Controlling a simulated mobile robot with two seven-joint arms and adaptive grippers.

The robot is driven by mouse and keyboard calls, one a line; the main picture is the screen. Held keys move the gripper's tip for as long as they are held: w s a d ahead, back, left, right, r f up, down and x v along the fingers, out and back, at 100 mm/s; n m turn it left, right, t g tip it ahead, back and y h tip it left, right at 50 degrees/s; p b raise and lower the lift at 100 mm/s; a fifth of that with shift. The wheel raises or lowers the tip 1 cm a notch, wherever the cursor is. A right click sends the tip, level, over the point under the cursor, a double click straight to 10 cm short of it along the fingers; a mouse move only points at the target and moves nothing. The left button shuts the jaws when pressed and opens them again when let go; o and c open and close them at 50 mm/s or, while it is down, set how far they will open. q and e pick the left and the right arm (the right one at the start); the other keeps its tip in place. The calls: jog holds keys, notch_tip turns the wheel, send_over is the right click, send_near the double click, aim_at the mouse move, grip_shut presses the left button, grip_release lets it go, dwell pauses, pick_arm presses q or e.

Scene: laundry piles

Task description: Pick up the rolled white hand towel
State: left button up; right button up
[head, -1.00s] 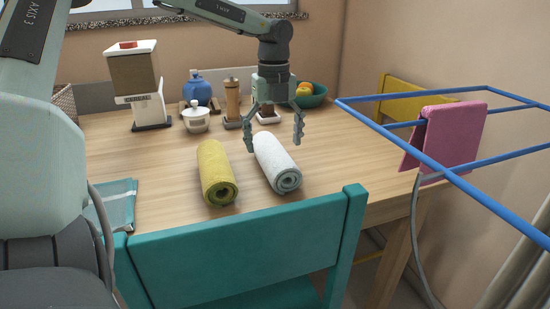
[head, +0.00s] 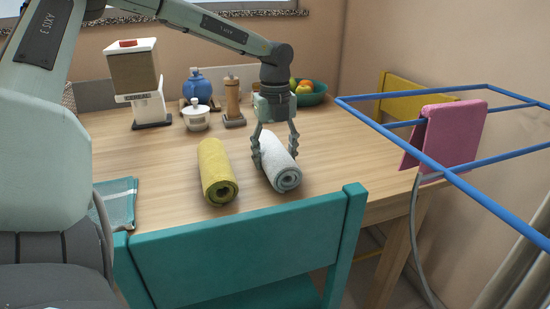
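The rolled white hand towel (head: 283,169) lies on the wooden table, right of a rolled yellow towel (head: 215,170), its spiral end facing me. My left gripper (head: 275,160) points down over the white roll. One finger is on each side of it, and both appear to press against its sides. The roll still seems to rest on the tabletop. The gripper hides part of its far end. My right gripper is not in view.
A teal chair (head: 245,245) stands at the table's front edge. A folded teal cloth (head: 120,203) lies at the left. A white sugar pot (head: 196,120), a pepper mill (head: 233,102) and a fruit bowl (head: 313,98) stand behind. A blue drying rack (head: 420,155) is at the right.

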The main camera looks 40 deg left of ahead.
pick_arm(q)
jog(key=shift+c, duration=0.7)
jog(key=shift+r, duration=0.1)
